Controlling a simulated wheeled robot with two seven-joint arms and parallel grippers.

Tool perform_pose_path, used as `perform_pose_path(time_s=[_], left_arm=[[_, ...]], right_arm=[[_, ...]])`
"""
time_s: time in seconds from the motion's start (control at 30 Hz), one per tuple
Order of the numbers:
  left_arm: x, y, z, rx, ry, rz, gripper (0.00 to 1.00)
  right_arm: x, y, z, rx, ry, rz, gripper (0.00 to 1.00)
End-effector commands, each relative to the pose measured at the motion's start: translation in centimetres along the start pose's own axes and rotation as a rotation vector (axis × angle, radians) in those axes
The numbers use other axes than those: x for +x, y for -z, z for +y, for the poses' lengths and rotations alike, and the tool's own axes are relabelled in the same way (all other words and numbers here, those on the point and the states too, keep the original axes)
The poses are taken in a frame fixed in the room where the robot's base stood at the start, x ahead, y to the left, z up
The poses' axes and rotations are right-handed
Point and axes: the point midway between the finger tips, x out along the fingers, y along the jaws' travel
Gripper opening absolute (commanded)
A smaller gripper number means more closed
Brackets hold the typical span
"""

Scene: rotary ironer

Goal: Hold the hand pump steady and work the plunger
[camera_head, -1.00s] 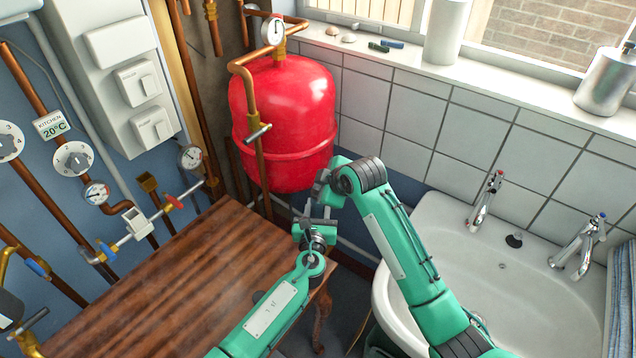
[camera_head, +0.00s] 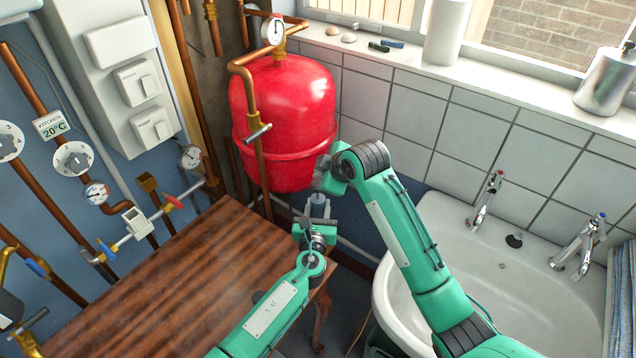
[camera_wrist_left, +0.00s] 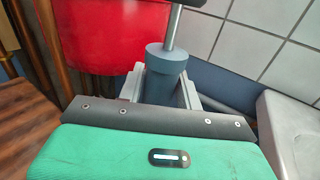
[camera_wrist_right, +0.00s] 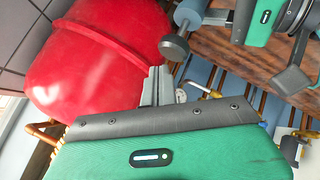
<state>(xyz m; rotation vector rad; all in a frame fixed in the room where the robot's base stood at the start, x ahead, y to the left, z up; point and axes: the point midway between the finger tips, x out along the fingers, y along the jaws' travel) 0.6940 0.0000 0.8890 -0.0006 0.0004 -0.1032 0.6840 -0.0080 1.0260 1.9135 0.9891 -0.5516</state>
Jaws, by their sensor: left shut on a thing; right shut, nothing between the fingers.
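The hand pump (camera_head: 318,207) stands between my grippers, in front of the red vessel. In the left wrist view its blue-grey barrel (camera_wrist_left: 165,72) is between my left fingers, with a bright metal rod rising from its top. My left gripper (camera_head: 316,226) is shut on the barrel. In the right wrist view the pump's dark round knob (camera_wrist_right: 173,47) is just beyond my right fingertips. My right gripper (camera_wrist_right: 158,86) is shut and empty, apart from the knob. In the head view it (camera_head: 324,180) is above the pump, partly hidden by its own wrist.
A red pressure vessel (camera_head: 285,115) with copper pipes stands close behind the pump. A wooden table (camera_head: 170,275) fills the lower left. A white sink (camera_head: 520,285) with two taps is at right, and a tiled wall (camera_head: 410,115) is behind.

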Motion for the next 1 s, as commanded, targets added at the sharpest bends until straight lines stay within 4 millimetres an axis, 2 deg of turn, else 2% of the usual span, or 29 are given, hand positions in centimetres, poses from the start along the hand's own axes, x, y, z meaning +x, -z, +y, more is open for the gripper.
perform_pose_path(time_s=[0.27,0.8,1.0], left_arm=[[0.0,0.0,0.0,0.000,0.000,0.000,0.08],[0.0,0.0,0.0,0.000,0.000,0.000,0.08],[0.0,0.0,0.0,0.000,0.000,0.000,0.08]], right_arm=[[-0.1,0.1,0.1,0.000,-0.001,0.000,0.00],[-3.3,2.4,2.5,-0.001,-0.001,0.000,0.00],[-3.5,2.5,2.5,0.000,0.000,0.000,0.00]])
